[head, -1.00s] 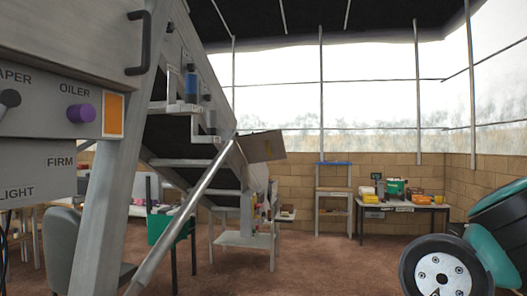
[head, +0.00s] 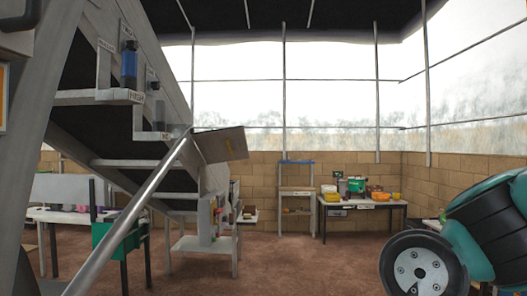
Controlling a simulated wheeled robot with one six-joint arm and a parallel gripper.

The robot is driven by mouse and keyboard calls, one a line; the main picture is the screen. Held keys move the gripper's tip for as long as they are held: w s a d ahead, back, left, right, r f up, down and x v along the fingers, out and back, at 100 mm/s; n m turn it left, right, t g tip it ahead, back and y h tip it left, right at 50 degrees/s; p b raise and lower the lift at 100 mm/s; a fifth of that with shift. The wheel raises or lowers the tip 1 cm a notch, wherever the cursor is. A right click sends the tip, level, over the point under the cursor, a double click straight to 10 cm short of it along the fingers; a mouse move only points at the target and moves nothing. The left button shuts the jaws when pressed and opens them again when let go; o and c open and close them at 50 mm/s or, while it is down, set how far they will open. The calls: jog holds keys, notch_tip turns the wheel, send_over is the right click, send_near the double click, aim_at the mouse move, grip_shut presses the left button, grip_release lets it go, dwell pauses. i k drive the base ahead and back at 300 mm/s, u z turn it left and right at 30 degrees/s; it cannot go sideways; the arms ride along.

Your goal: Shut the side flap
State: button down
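A grey-brown rectangular flap (head: 220,144) sticks out from the right side of the large grey machine (head: 140,30), at about the height of its stepped lower edge. It stands out at an angle from the machine's side, so it looks open. Its hinge edge is partly hidden by the machine's frame and a slanting metal bar (head: 130,215).
A blue bottle (head: 129,64) stands on a machine ledge. Below the flap is a small grey stand (head: 205,243). A green box-like piece (head: 115,235) stands at left. A work table (head: 390,204) and shelf stand by the brick wall. The brown floor (head: 300,265) between is clear.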

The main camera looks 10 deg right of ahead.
aim_at(228, 144)
jog(key=z, duration=0.25)
jog(key=i, duration=3.15)
jog(key=u, duration=0.3)
